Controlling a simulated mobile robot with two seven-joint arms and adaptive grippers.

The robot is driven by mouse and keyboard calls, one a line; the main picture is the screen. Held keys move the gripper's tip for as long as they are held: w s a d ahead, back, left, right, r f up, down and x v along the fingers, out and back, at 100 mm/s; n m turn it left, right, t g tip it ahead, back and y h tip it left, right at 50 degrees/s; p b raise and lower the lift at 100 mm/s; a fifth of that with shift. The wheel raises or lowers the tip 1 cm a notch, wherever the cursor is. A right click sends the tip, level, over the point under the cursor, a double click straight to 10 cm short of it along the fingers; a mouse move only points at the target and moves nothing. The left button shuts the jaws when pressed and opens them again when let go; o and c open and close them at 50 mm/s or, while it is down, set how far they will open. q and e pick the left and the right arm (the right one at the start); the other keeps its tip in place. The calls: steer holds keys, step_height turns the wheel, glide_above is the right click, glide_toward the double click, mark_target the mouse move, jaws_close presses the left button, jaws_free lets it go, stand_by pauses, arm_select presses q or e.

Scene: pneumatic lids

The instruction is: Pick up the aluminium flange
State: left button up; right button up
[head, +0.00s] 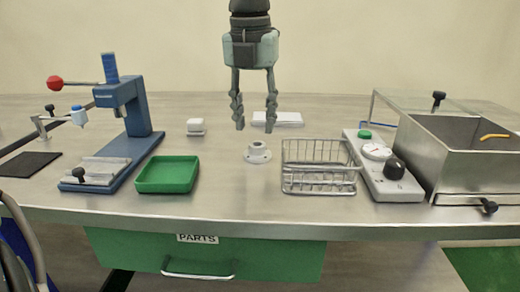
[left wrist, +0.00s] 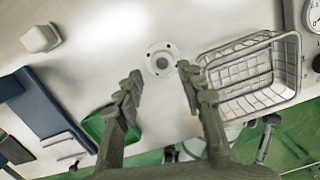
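The aluminium flange (head: 258,154), a small light grey round part with a raised hub and bolt holes, stands on the metal table between the green tray and the wire basket. It also shows in the left wrist view (left wrist: 161,60), just beyond and between the fingertips. My left gripper (head: 255,127) hangs pointing down above the flange, open and empty, with its fingers apart and a gap between tips and flange. Both fingers show in the left wrist view (left wrist: 160,76). My right gripper is in neither view.
A green tray (head: 168,188) and a blue press (head: 136,110) stand left of the flange. A wire basket (head: 320,188) is close on its right, then a control box (head: 372,160) and a metal bin (head: 470,180). White blocks (head: 195,127) lie behind. The table before the flange is clear.

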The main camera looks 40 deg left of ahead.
mark_target(257, 144)
arm_select(q)
step_height(257, 144, down, 4)
steer(key=shift+w+d, duration=0.1)
steer(key=shift+w, duration=0.05)
steer(key=shift+f+p, duration=0.3)
steer(key=shift+w+f, duration=0.1)
steer(key=shift+f, duration=0.05)
jaws_close()
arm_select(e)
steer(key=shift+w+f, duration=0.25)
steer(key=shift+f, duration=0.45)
